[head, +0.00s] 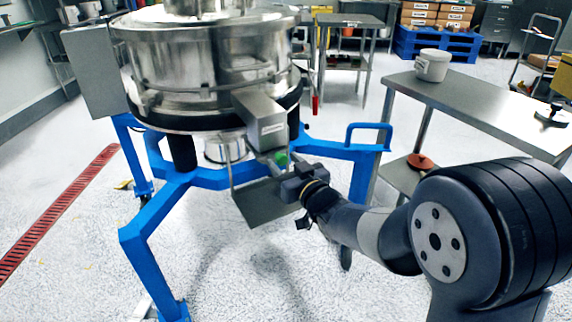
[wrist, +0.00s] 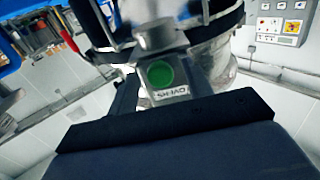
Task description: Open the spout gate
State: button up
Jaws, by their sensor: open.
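The sifter (head: 205,65) is a round steel drum on a blue frame. Its box-shaped steel spout (head: 262,120) slopes down at the drum's front right. A green round part (head: 282,159) shows at the spout's lower end; it also shows as a green disc (wrist: 160,74) in the wrist view, above a white label. I cannot tell which part there is the gate. My gripper (head: 291,183) is open, just below and right of the green part, and seems empty.
A grey flat plate (head: 262,207) hangs below the spout, close to my gripper. A blue frame leg (head: 150,235) and a blue side bar (head: 368,127) stand nearby. A steel table (head: 480,108) with a white tub (head: 432,66) is at right. The front floor is clear.

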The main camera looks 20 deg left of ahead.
jog(key=shift+c, duration=0.5)
grip_shut()
jog(key=b+v, duration=0.1)
jog(key=v, duration=0.4)
jog(key=shift+s+d, duration=0.15)
jog(key=shift+o, duration=0.5)
grip_release()
